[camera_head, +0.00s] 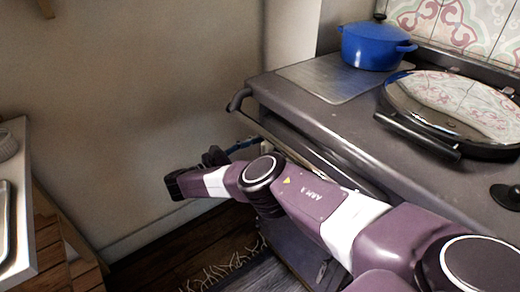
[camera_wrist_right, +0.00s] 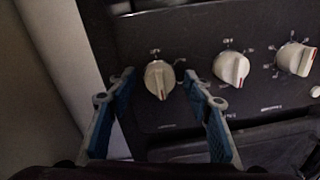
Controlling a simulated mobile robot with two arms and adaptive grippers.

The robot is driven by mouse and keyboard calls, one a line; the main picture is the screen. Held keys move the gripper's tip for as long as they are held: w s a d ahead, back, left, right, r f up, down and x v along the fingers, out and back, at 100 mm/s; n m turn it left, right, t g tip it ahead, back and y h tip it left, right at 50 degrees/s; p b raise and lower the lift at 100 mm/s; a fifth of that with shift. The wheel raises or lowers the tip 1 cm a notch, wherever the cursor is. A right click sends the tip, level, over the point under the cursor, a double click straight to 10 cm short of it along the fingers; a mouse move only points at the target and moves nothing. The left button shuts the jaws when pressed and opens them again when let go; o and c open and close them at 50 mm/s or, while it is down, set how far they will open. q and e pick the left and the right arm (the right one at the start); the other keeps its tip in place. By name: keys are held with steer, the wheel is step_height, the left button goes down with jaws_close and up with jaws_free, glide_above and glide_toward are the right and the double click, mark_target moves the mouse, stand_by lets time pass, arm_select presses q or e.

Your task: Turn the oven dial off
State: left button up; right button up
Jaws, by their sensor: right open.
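In the right wrist view, a dark control panel carries a row of white dials. The leftmost dial (camera_wrist_right: 159,80) stands between the two blue-padded fingers of my right gripper (camera_wrist_right: 164,92), which is open and empty. I see no clear contact between the fingers and this dial. The middle dial (camera_wrist_right: 231,69) and the right dial (camera_wrist_right: 296,58) each show a red mark and sit right of the fingers. The labels are too blurred to tell which one is the oven dial. In the head view, my right gripper (camera_head: 241,146) shows partly at the stove's front left corner; the dials are hidden.
The stove top (camera_head: 320,115) has a front rail. A blue pot (camera_head: 375,45) stands at the back, and a round shiny lid (camera_head: 455,100) covers a burner. A wall is close to the left of the stove. A counter (camera_head: 22,225) stands at far left.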

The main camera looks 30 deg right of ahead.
steer(key=c, duration=1.1)
steer(key=shift+c, duration=0.2)
